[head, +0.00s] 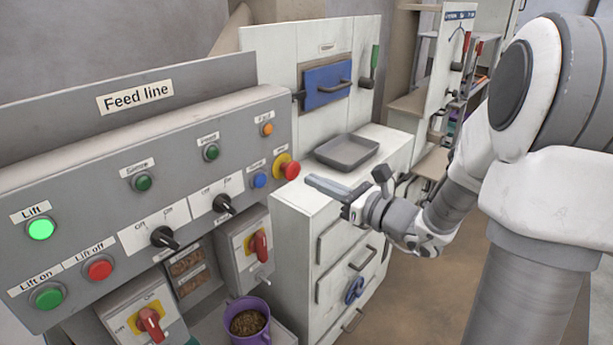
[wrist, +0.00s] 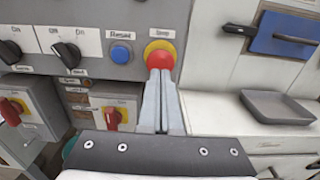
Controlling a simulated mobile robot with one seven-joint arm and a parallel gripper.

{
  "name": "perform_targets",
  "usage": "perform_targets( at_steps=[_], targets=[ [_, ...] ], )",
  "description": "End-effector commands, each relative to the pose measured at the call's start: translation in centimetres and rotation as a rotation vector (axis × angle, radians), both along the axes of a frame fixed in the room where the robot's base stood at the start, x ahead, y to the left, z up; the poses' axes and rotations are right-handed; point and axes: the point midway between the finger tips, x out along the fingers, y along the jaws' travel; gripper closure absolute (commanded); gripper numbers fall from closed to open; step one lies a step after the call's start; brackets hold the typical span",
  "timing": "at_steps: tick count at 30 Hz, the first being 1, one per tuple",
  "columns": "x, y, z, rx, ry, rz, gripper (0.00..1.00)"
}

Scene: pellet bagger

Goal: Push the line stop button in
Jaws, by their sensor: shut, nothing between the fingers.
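The line stop button is a red mushroom button on a yellow collar (head: 284,166) at the right end of the grey feed line panel. In the wrist view the red button (wrist: 160,60) sits under a small label that seems to read Stop. My gripper (head: 308,181) is shut and empty, its fingers pointing at the button. In the wrist view the fingertips (wrist: 160,73) overlap the lower part of the red cap. I cannot tell whether they touch it. I also cannot tell whether the button is pressed in.
A blue Reset button (wrist: 121,53) is just left of the red button, with black rotary switches (wrist: 66,55) further left. A grey tray (head: 346,151) lies on the white cabinet at right. A purple mug (head: 248,318) stands below the panel.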

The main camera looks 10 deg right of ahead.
Motion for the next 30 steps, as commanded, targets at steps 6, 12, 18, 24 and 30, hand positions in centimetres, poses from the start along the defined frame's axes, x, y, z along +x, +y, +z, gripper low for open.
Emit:
perform_targets(
  at_steps=[6, 12, 18, 24, 30],
  targets=[
    [2.1, 1.6, 0.0, 0.001, 0.0, 0.001, 1.0],
    [2.6, 1.9, 0.0, 0.0, 0.0, -0.001, 1.0],
    [2.6, 1.9, 0.0, 0.0, 0.0, -0.001, 1.0],
    [3.4, 2.6, -0.1, 0.0, -0.002, 0.003, 1.0],
    [4.5, 3.3, 0.1, 0.001, -0.003, 0.002, 1.0]
  ],
)
